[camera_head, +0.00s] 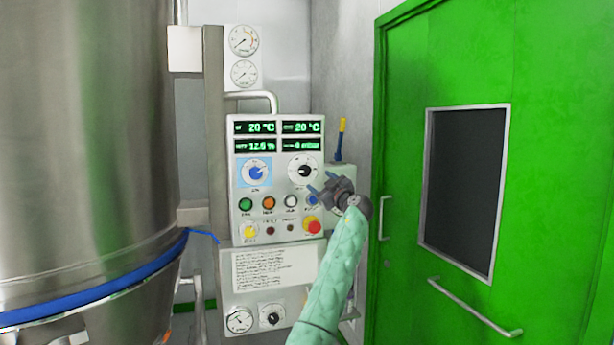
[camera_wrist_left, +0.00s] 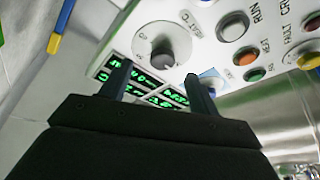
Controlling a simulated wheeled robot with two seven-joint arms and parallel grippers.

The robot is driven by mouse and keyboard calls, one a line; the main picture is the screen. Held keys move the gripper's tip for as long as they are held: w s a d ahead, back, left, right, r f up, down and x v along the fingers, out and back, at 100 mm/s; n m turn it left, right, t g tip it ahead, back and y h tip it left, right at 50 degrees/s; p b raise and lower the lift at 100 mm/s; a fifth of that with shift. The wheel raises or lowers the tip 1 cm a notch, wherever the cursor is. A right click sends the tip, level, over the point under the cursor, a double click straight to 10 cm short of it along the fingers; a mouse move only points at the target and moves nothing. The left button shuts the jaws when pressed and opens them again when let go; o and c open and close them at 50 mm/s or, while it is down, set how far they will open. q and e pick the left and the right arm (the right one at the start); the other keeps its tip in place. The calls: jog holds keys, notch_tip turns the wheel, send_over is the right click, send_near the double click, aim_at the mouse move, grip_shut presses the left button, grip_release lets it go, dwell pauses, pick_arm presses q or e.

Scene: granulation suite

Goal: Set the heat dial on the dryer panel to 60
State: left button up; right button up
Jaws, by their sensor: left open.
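The dryer panel (camera_head: 276,222) is a light grey box with two round dials. The left dial (camera_head: 255,172) is blue on a light blue square; the right dial (camera_head: 302,169) is black and white. My left gripper (camera_head: 320,183) is open and empty, just below and right of the right dial. The blue square (camera_wrist_left: 212,82) is partly hidden by one finger.
Green displays (camera_head: 278,136) top the panel, two reading 20 °C. Coloured buttons (camera_head: 268,203) and a red emergency knob (camera_head: 313,226) sit below the dials, close to my gripper. A steel vessel (camera_head: 80,150) stands left, a green door (camera_head: 400,180) right.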

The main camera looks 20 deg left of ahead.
aim_at(306, 173)
pick_arm(q)
jog(key=w+a+n, duration=0.1)
jog(key=w+a+r+n+p, duration=0.1)
jog(key=a, duration=0.1)
jog(key=w+a+r+n+p, duration=0.1)
jog(key=a, duration=0.1)
jog(key=shift+w+a+r+y, duration=0.1)
jog(key=shift+w+r+y, duration=0.05)
jog(key=shift+y, duration=0.25)
jog(key=shift+w+a+r, duration=0.1)
jog(key=shift+w+a, duration=0.25)
jog(key=shift+a, duration=0.05)
jog(key=shift+w+a+p, duration=0.1)
jog(key=shift+p, duration=0.2)
pick_arm(e)
jog(key=shift+g+h, duration=0.5)
jog(key=shift+g, duration=0.1)
jog(key=d+r, duration=0.1)
jog(key=s+d+r, duration=0.1)
jog(key=d+r, duration=0.1)
jog(key=r, duration=0.1)
jog(key=shift+s+d, duration=0.35)
pick_arm(q)
jog(key=shift+c, duration=0.2)
jog(key=c, duration=0.9)
pick_arm(e)
jog(key=shift+a+f, duration=0.1)
